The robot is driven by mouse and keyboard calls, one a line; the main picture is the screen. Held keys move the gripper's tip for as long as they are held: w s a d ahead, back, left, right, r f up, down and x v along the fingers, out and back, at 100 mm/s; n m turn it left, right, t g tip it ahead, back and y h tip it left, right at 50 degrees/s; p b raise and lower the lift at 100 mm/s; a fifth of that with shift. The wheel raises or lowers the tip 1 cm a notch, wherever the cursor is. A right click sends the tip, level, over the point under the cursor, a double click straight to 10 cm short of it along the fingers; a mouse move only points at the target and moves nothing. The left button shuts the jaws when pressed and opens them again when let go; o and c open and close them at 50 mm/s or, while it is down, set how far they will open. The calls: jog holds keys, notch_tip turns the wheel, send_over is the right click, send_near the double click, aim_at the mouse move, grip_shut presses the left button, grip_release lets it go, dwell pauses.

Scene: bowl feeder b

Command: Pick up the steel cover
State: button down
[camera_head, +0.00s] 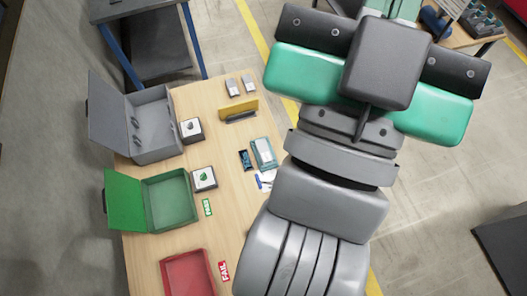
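Two small grey metallic pieces, a left one (232,87) and a right one (248,84), lie near the back edge of the wooden table (180,232). Either may be the steel cover, but they are too small for me to tell. My large grey, black and green arm fills the middle and right of the view, covering the table's right side. I cannot make out my gripper's fingers, and nothing held is visible.
Open grey box (155,125), open green box (168,200) and red tray (188,275) line the table's left side. Two small square boxes (191,130) (203,178), a yellow holder (240,110) and a teal-edged case (263,153) stand nearby. Bare wood shows between them.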

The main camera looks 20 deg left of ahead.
dwell(0.3)
jog(key=c, duration=0.5)
grip_release()
